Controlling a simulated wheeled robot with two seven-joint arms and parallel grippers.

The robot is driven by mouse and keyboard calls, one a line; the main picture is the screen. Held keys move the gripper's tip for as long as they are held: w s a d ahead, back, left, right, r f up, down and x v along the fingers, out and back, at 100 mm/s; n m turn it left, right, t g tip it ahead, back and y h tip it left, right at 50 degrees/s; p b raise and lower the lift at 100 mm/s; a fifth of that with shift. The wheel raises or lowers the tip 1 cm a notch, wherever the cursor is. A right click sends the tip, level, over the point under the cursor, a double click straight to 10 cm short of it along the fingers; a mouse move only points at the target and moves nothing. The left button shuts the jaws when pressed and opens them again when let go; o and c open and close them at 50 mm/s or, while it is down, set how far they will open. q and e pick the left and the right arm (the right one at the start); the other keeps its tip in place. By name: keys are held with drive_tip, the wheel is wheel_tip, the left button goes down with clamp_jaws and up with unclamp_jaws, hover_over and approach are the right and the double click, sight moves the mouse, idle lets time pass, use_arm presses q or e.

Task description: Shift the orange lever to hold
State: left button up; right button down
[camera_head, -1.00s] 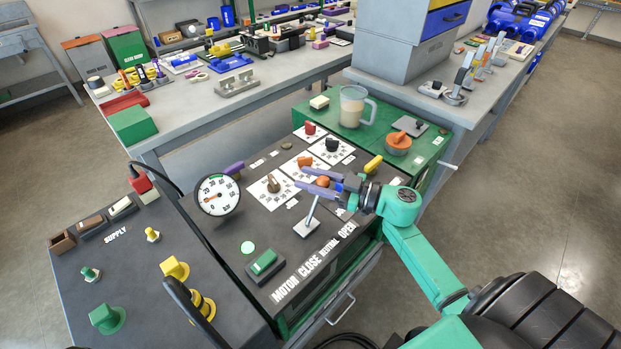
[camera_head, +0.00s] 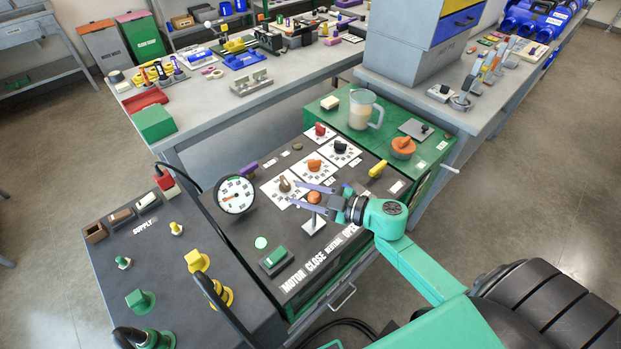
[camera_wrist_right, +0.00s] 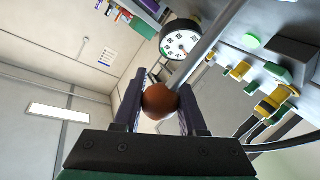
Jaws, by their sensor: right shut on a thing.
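The lever with the round orange knob (camera_head: 314,197) stands on the dark panel, its metal stem (camera_head: 314,221) rising from a pale base behind the words CLOSE, NEUTRAL and OPEN. My right gripper (camera_head: 296,195) has its two purple fingers on either side of the knob and is shut on it. In the right wrist view the knob (camera_wrist_right: 160,101) sits between both fingers, with the stem running up to the right. A separate orange selector knob (camera_head: 314,165) sits on a white card behind the gripper. The card's small print is unreadable. My left gripper is out of view.
A round gauge (camera_head: 235,194) stands left of the lever. A green motor switch (camera_head: 273,258) is in front of it. A yellow handle (camera_head: 378,169) is right of the selector cards. A clear jug (camera_head: 363,109) stands on the green top behind.

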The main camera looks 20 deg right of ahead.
drive_tip(key=shift+f, duration=0.15)
drive_tip(key=shift+c, duration=2.3)
unclamp_jaws()
drive_tip(key=b+v, duration=0.2)
drive_tip(key=v, duration=1.2)
drive_tip(key=shift+s+d, duration=0.2)
drive_tip(key=shift+d, duration=0.1)
